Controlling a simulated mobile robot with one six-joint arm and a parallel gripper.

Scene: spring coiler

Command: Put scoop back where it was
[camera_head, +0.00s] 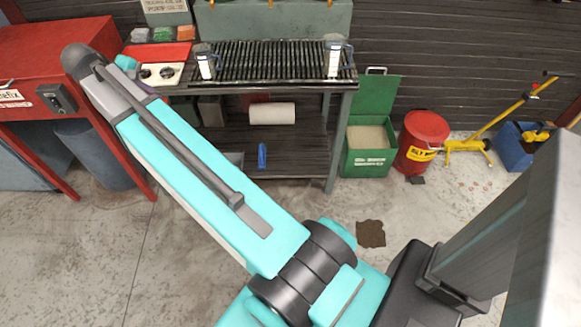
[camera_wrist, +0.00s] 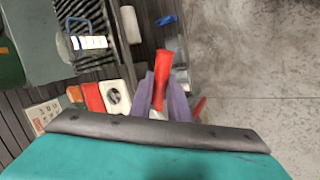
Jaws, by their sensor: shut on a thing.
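In the wrist view my gripper (camera_wrist: 162,92) has purple fingers shut on a red, handle-like piece (camera_wrist: 164,66). I take this to be the scoop; its other end is hidden between and behind the fingers. In the head view my arm reaches to the upper left, and the fingers and scoop are hidden behind it. An open green bin (camera_head: 368,160) with pale loose material stands on the floor right of the workbench (camera_head: 345,87). Which place the scoop came from does not show.
A red lidded can (camera_head: 423,135) and a yellow floor jack (camera_head: 472,144) stand right of the green bin. A dark patch (camera_head: 370,234) lies on the floor. A red machine (camera_head: 50,75) stands at left. The lower shelf holds a white roll (camera_head: 272,113). The floor before the bench is open.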

